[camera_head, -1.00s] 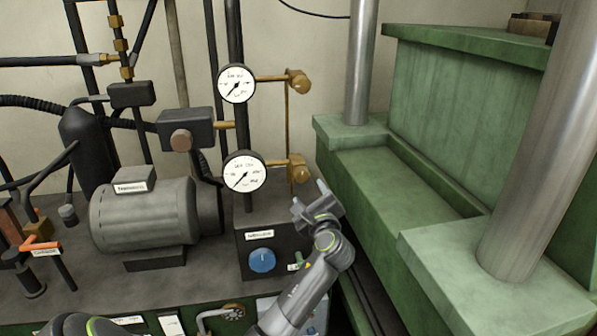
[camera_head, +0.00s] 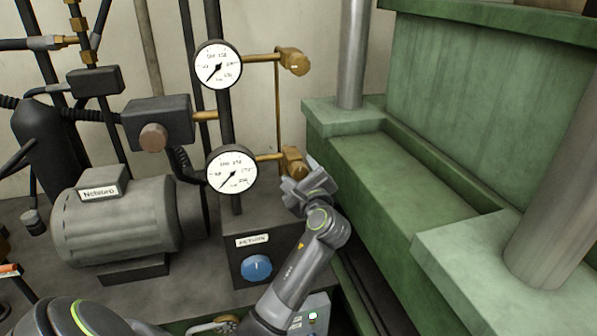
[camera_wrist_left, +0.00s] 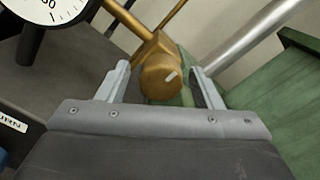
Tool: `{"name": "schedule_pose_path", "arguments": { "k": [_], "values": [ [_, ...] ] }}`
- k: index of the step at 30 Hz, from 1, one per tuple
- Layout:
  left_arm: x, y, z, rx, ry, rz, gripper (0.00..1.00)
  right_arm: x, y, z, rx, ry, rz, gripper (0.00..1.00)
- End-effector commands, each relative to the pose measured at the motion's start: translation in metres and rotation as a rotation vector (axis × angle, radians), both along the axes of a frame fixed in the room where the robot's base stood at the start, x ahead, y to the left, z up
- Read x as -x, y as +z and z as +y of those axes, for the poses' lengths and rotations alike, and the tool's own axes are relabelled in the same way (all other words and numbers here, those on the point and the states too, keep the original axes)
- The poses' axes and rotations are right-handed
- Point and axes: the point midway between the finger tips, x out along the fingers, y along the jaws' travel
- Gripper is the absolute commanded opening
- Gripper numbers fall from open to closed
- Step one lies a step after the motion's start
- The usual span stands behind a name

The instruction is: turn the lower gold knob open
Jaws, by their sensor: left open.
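The lower gold knob (camera_head: 293,160) sits at the right end of a short brass pipe beside the lower white gauge (camera_head: 231,169). My left gripper (camera_head: 299,172) is right at this knob in the head view and covers its lower part. In the left wrist view the knob (camera_wrist_left: 161,78), with a pale mark on its face, lies between the two open fingers of my left gripper (camera_wrist_left: 162,82). Gaps show on both sides, wider on the right. The upper gold knob (camera_head: 293,61) is above, beside the upper gauge (camera_head: 218,64). My right gripper is out of view.
A green press frame (camera_head: 400,190) with steel columns (camera_head: 352,55) stands close on the right. A box with a blue knob (camera_head: 257,268) is below the lower gauge. A grey motor (camera_head: 115,220) is at the left.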

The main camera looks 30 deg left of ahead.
Motion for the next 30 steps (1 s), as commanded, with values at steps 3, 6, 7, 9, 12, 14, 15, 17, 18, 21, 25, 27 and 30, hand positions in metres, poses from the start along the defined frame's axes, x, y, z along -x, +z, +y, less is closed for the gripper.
{"name": "schedule_pose_path", "arguments": {
  "k": [3,6,7,9,12,14,15,17,18,21,25,27,30],
  "values": [
    [0.0000,0.0003,-0.0001,0.000,0.000,0.000,0.60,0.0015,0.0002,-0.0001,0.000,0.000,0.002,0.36],
    [-0.0001,0.0002,-0.0001,0.000,0.000,0.000,0.50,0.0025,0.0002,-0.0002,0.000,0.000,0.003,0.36],
    [-0.0001,0.0002,-0.0001,0.000,0.000,0.000,0.47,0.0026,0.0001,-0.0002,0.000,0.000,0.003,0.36],
    [-0.0001,0.0002,-0.0001,0.000,0.000,0.000,0.37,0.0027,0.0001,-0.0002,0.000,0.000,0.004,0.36],
    [-0.0001,0.0002,-0.0001,0.000,0.000,0.000,0.24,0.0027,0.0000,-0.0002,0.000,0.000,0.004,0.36],
    [-0.0001,0.0001,-0.0001,0.000,0.000,0.000,0.16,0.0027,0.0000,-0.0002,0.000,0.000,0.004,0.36],
    [-0.0001,0.0001,0.0000,0.000,0.000,0.000,0.15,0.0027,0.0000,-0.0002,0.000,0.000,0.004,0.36],
    [-0.0001,0.0001,0.0000,0.001,0.000,-0.001,0.15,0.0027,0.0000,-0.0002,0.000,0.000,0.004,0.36],
    [-0.0001,0.0001,0.0000,0.003,0.000,-0.003,0.15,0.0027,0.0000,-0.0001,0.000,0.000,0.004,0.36],
    [-0.0002,0.0001,0.0001,0.011,0.000,-0.013,0.15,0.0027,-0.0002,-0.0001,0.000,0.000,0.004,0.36],
    [-0.0002,-0.0001,0.0002,0.038,0.000,-0.044,0.15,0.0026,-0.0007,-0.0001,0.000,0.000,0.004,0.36],
    [-0.0004,0.0000,0.0002,0.061,0.000,-0.071,0.15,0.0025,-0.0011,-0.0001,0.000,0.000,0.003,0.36],
    [-0.0004,-0.0001,0.0003,0.104,0.001,-0.123,0.15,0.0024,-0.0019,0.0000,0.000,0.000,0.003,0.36]
  ]
}}
